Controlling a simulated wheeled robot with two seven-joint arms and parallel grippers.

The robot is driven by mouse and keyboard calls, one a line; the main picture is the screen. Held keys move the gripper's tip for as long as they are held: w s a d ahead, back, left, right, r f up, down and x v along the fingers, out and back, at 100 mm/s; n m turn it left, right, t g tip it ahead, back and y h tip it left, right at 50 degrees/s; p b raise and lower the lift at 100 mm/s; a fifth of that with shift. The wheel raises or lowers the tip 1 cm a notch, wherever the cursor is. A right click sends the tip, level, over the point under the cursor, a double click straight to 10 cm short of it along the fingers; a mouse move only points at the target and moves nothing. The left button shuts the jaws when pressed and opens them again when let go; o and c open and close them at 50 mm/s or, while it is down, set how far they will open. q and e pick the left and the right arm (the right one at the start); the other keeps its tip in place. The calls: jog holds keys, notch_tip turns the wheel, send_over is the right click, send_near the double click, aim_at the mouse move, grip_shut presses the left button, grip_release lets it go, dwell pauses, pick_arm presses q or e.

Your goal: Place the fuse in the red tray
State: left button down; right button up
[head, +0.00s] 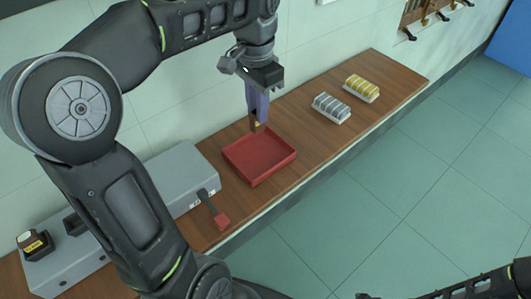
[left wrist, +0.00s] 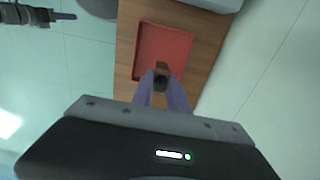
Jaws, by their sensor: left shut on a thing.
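The red tray (head: 275,168) lies on the wooden bench, and it also shows in the left wrist view (left wrist: 178,42). My left gripper (head: 257,124) points down over the tray's back left edge, with purple-grey fingers. In the left wrist view the left gripper (left wrist: 160,88) is shut on a small dark and brown piece, which looks to be the fuse (left wrist: 161,80). The fingers hide part of it, and I cannot tell its exact height above the tray.
A grey instrument box (head: 170,172) with a red-ended lever (head: 221,221) stands left of the tray. A dark brown yellow-labelled item (head: 35,244) is farther left. Grey (head: 331,107) and yellow (head: 361,88) ribbed blocks stand to the right. The wooden bench (head: 300,123) has bare room between.

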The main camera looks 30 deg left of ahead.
aim_at(258, 128)
pick_arm(q)
jog(key=shift+f, duration=3.2)
jog(key=shift+f+p, duration=0.45)
jog(key=shift+f, duration=1.4)
jog(key=shift+f, duration=0.1)
jog(key=c, duration=1.3)
grip_release()
notch_tip(258, 128, up, 12)
jog(key=shift+r, duration=0.15)
